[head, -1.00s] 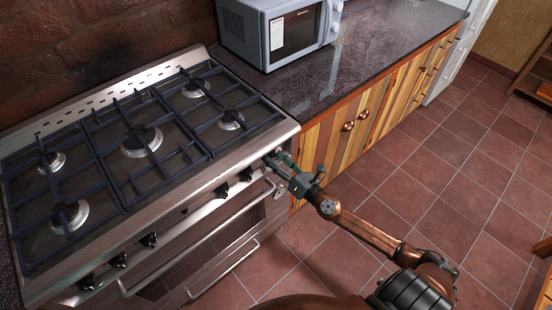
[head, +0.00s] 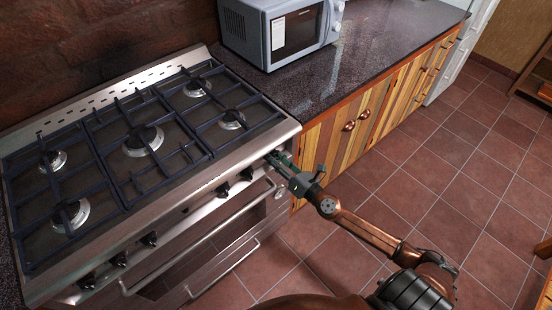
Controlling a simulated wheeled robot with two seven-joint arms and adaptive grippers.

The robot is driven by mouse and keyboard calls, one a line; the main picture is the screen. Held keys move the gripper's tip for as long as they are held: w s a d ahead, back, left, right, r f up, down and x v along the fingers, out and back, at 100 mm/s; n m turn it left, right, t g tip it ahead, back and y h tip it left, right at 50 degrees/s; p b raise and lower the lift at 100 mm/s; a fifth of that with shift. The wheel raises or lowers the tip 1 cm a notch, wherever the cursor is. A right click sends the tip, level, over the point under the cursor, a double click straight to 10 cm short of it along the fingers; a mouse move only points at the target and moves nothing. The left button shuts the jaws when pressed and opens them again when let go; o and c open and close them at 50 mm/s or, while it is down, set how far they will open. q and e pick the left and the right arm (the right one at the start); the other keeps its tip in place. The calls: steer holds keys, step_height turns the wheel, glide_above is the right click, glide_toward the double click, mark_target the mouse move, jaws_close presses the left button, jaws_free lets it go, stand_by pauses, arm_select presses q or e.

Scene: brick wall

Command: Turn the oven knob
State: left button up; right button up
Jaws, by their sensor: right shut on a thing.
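The oven (head: 205,210) is a steel range with a gas hob on top and a row of black knobs along its front panel. Several knobs show clear of my arm, among them one at the left (head: 149,239) and one at the right (head: 246,174). My right gripper (head: 275,157) is at the right end of the panel, shut on the rightmost oven knob. The fingers cover that knob, so its turn angle is hidden. My left gripper is not in view.
Two oven door handles (head: 200,238) stick out below the knobs. A granite counter (head: 330,80) with a microwave (head: 275,35) adjoins the oven on the right, above wooden cabinets (head: 345,125). The tiled floor (head: 450,180) is open at the right.

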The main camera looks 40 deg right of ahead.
steer(key=shift+m, duration=0.3)
steer(key=m, duration=0.2)
steer(key=shift+m, duration=0.4)
steer(key=m+p, duration=0.2)
steer(key=m, duration=0.3)
steer(key=shift+d+p, duration=0.1)
steer(key=shift+p, duration=0.3)
steer(key=shift+m+p, duration=0.45)
steer(key=shift+m, duration=0.35)
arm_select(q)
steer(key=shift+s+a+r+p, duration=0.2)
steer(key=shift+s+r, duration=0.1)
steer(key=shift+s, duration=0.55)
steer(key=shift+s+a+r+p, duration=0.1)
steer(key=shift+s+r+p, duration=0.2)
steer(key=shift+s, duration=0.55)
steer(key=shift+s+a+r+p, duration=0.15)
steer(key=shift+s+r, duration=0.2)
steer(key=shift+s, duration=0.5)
arm_select(e)
steer(key=shift+f+m, duration=0.1)
steer(key=shift+m, duration=0.9)
steer(key=shift+f, duration=0.1)
steer(key=o, duration=1.1)
steer(key=shift+o, duration=0.2)
